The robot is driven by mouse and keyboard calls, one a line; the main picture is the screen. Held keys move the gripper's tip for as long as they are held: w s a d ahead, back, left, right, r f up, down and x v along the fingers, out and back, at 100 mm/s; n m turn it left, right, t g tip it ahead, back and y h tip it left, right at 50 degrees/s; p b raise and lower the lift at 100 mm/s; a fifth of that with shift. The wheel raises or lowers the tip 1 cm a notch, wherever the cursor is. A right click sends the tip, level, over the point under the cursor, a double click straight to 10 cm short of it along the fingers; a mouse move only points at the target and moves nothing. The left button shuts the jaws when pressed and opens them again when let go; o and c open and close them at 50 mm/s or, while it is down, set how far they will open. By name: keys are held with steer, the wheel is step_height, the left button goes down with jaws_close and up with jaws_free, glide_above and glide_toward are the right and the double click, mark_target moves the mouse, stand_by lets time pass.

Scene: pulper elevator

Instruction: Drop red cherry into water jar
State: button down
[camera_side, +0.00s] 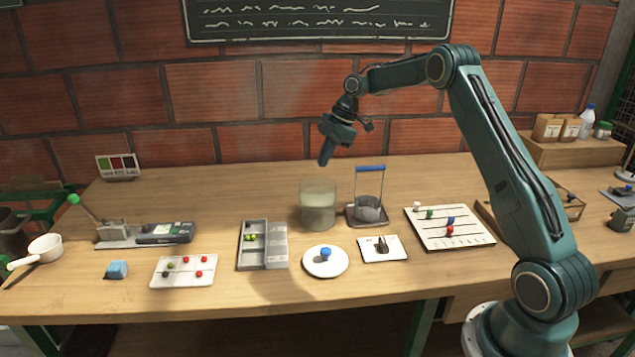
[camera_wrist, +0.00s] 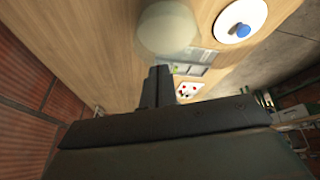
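The water jar (camera_side: 317,212) is a clear, greenish cylinder standing on the bench; it also shows at the top of the wrist view (camera_wrist: 167,30). My gripper (camera_side: 325,160) points down above the jar, clear of its rim. In the wrist view its two dark fingers (camera_wrist: 160,70) lie side by side with no visible gap, and I see no cherry between them. Several red cherries (camera_side: 199,273) lie on a white tray (camera_side: 160,282) at the front left, along with a darker greenish one. The red cherries also show small in the wrist view (camera_wrist: 187,90).
A grey compartment tray (camera_side: 276,246) with green cherries stands left of the jar. A white plate with a blue knob (camera_side: 326,254) is in front. A blue-handled basket (camera_side: 369,207) stands close at the jar's right. A pegged board (camera_side: 448,240) lies farther right.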

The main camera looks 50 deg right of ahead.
steer(key=shift+f, duration=2.35)
steer(key=c, duration=1.6)
jaws_free()
steer(key=v, duration=1.3)
steer(key=shift+d+r, duration=0.15)
steer(key=shift+r, duration=0.2)
steer(key=shift+s, duration=0.15)
steer(key=shift+r, duration=0.1)
